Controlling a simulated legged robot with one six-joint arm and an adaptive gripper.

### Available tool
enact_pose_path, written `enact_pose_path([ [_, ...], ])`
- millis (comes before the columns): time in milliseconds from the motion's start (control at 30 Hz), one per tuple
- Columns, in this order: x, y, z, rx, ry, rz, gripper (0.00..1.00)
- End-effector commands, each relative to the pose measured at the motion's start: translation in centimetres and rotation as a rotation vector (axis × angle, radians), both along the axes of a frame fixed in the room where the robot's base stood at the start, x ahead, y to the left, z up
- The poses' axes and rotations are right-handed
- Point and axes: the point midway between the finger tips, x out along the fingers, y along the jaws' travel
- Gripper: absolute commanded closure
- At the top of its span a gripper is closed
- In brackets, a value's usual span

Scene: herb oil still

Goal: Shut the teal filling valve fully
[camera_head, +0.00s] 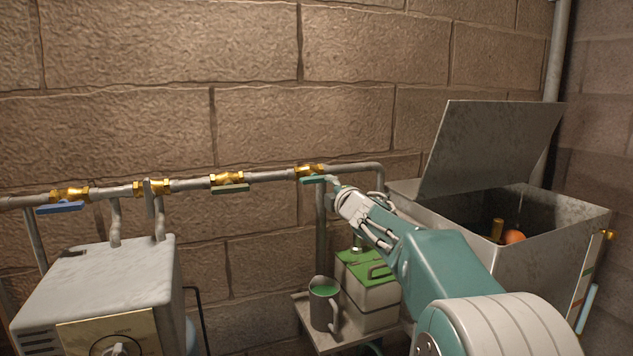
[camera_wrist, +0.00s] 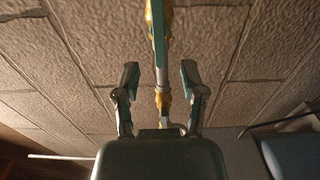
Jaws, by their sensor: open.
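The teal filling valve has a brass body (camera_head: 309,169) on the wall pipe and a teal lever (camera_head: 313,179). The lever lies roughly along the pipe in the head view. In the wrist view the teal lever (camera_wrist: 158,35) runs lengthwise in front of the pipe, between the lines of my two fingers. My gripper (camera_head: 338,186) is at the right end of the lever. In the wrist view my gripper (camera_wrist: 160,78) is open, with a finger on each side of the pipe and lever. I cannot tell whether a finger touches the lever.
A blue-handled valve (camera_head: 60,207) and an olive-handled valve (camera_head: 231,188) sit further left on the pipe. A grey machine (camera_head: 100,280) stands below. A mug of green liquid (camera_head: 323,303) and a green-topped canister (camera_head: 368,285) stand on a small shelf. An open metal bin (camera_head: 545,255) is right.

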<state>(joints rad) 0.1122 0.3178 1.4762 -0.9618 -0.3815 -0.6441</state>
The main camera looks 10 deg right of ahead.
Motion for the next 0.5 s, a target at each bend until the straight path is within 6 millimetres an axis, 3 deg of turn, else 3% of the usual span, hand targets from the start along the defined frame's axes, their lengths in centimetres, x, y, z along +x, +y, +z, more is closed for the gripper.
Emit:
enact_pose_path([
  [500, 6.9, 1.6, -0.1, -0.001, 0.002, 0.0, 0.46],
])
